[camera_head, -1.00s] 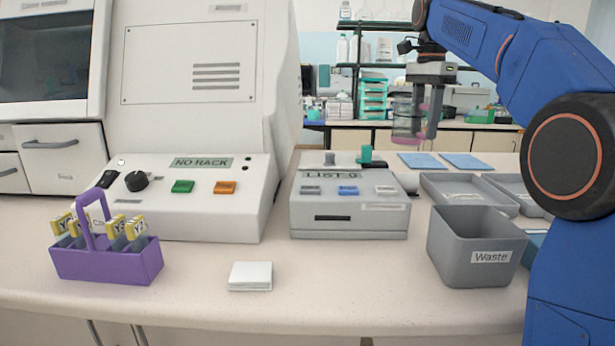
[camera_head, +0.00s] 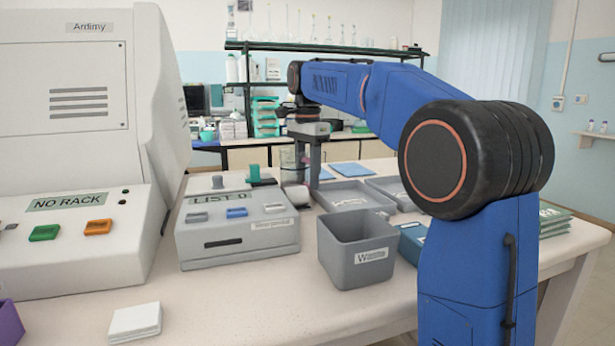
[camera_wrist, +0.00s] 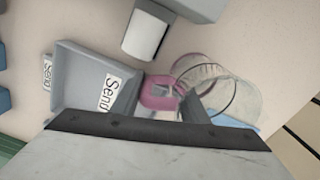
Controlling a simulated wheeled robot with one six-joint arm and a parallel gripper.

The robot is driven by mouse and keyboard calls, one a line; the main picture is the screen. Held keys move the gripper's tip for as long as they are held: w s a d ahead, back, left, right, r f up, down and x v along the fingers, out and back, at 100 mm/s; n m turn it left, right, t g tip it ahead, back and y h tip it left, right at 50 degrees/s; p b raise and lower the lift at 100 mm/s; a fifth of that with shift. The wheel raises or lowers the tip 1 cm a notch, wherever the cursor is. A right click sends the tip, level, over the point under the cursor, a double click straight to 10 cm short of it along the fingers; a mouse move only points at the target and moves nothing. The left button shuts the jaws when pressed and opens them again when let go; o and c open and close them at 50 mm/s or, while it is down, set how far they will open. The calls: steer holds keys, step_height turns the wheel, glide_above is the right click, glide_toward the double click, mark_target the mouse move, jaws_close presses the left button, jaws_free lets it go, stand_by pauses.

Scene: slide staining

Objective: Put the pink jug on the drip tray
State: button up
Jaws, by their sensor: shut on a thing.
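The pink jug (camera_head: 289,165) is a clear vessel with pink parts, just behind the grey LIST device in the head view. My gripper (camera_head: 309,178) points down and is shut on it. In the wrist view the jug's pink part (camera_wrist: 160,90) lies between my fingers, and its clear body (camera_wrist: 228,88) extends to the right. I cannot tell whether the jug touches the counter. Two shallow grey trays, a nearer one (camera_head: 333,200) and a farther one (camera_head: 378,184), lie to its right. A grey tray labelled Send (camera_wrist: 78,75) shows in the wrist view. I cannot tell which is the drip tray.
The LIST device (camera_head: 240,240) stands close in front of the jug. A grey Waste bin (camera_head: 345,235) stands front right. Blue sheets (camera_head: 350,168) lie behind the trays. A white block (camera_head: 135,322) lies near the front edge. The counter between block and bin is clear.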

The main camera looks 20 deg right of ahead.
steer(key=o, duration=1.3)
steer(key=shift+c, duration=0.2)
